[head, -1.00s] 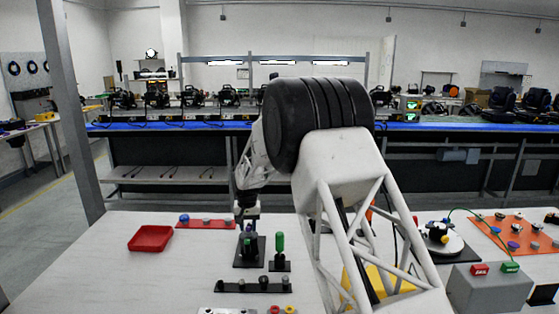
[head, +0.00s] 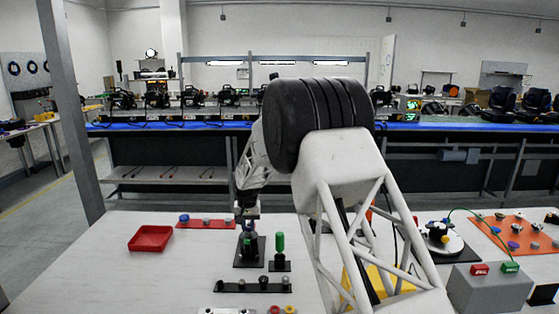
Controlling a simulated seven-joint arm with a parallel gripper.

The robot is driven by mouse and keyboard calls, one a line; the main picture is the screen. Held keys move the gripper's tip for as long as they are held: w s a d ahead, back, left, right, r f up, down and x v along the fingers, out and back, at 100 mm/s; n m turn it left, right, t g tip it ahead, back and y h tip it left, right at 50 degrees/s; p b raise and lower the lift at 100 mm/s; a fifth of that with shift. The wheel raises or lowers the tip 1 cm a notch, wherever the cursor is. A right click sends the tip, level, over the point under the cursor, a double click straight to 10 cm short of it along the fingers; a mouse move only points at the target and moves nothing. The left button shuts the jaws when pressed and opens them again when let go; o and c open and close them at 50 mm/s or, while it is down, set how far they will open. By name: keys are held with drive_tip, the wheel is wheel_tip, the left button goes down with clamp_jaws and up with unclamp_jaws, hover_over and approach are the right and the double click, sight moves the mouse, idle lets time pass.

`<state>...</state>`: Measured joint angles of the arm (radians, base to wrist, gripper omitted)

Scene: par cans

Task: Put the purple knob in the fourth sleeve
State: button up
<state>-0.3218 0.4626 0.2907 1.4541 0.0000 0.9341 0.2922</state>
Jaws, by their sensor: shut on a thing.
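My gripper (head: 247,222) points down over a black plate (head: 240,263) left of the picture's centre. It is shut on a small dark thing, too small and blurred here to name. A dark upright piece with some green stands on that plate, right below the fingers; I cannot tell whether it touches them. A small purple round piece (head: 513,245) lies on the orange board (head: 490,232) at the right, far from my gripper. I cannot make out for certain which pieces are sleeves, or whether the held thing is the purple knob.
A green upright handle (head: 279,242) stands on a black plate just right of my gripper. A dark strip (head: 225,287) with several knobs lies nearer. A red tray (head: 150,238) and a red strip (head: 222,224) are left. A grey box (head: 485,290) stands front right.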

sight(248, 228)
drive_tip(key=shift+r, duration=0.25)
drive_tip(key=shift+r, duration=2.75)
drive_tip(key=shift+s, duration=0.1)
drive_tip(key=s+a+f, duration=0.4)
drive_tip(key=s, duration=0.4)
drive_tip(key=s+a+f, duration=0.4)
drive_tip(key=s+f, duration=0.1)
drive_tip(key=s, duration=0.3)
drive_tip(key=shift+s+a+f, duration=0.25)
drive_tip(key=shift+s+f, duration=0.05)
drive_tip(key=shift+s, duration=0.1)
drive_tip(key=shift+f, duration=0.15)
drive_tip(key=shift+f, duration=2.65)
drive_tip(key=shift+f, duration=0.15)
